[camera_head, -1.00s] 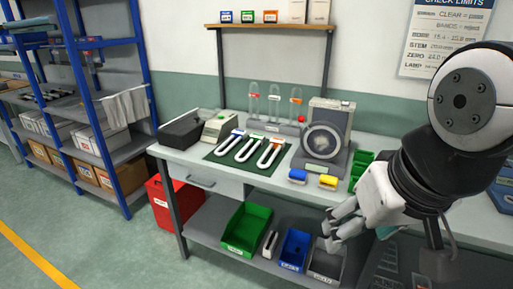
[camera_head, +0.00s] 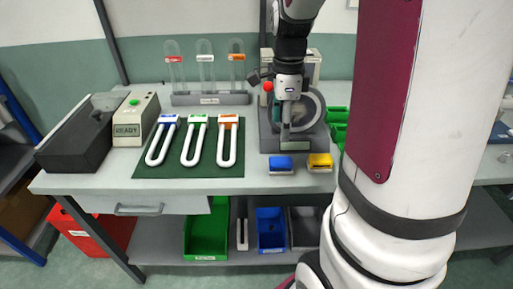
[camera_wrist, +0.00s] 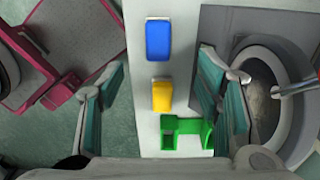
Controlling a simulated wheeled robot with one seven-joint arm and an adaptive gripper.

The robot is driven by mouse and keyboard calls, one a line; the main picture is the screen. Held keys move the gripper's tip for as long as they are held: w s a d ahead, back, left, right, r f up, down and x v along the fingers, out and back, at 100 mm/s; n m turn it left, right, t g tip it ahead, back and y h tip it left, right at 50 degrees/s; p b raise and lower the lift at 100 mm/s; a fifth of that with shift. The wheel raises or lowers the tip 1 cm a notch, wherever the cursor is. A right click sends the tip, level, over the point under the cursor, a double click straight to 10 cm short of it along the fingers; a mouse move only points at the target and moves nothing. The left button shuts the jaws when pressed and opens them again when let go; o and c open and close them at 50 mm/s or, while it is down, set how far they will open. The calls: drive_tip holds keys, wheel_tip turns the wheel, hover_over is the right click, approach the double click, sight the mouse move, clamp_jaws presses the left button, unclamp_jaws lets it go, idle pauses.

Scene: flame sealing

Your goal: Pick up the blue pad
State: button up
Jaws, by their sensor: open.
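The blue pad (camera_head: 281,164) lies on the front part of the workbench, left of the yellow pad (camera_head: 320,162). In the wrist view the blue pad (camera_wrist: 158,40) is at the top middle, with the yellow pad (camera_wrist: 162,94) below it. My gripper (camera_head: 286,121) is above the bench, in front of the grey machine with the round face, and slightly above and behind the blue pad. In the wrist view my gripper (camera_wrist: 165,82) is open, with its teal-lined fingers wide apart and nothing between them. The pads lie beyond the fingertips, apart from them.
The grey machine (camera_head: 318,139) stands close behind the pads. A green mat (camera_head: 142,172) with several U-shaped tubes lies left. A rack (camera_head: 211,99) of three glass tubes stands behind. The bench front near the drawer is clear.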

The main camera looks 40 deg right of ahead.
sight(281, 160)
wheel_tip(281, 160, down, 8)
drive_tip(key=shift+r+b, duration=0.25)
drive_tip(key=shift+b, duration=0.05)
drive_tip(key=shift+s+f, duration=0.15)
drive_tip(key=shift+f, duration=1.15)
drive_tip(key=shift+s+f, duration=0.1)
drive_tip(key=shift+f, duration=1.2)
drive_tip(key=shift+c, duration=0.5)
drive_tip(key=c, duration=1.1)
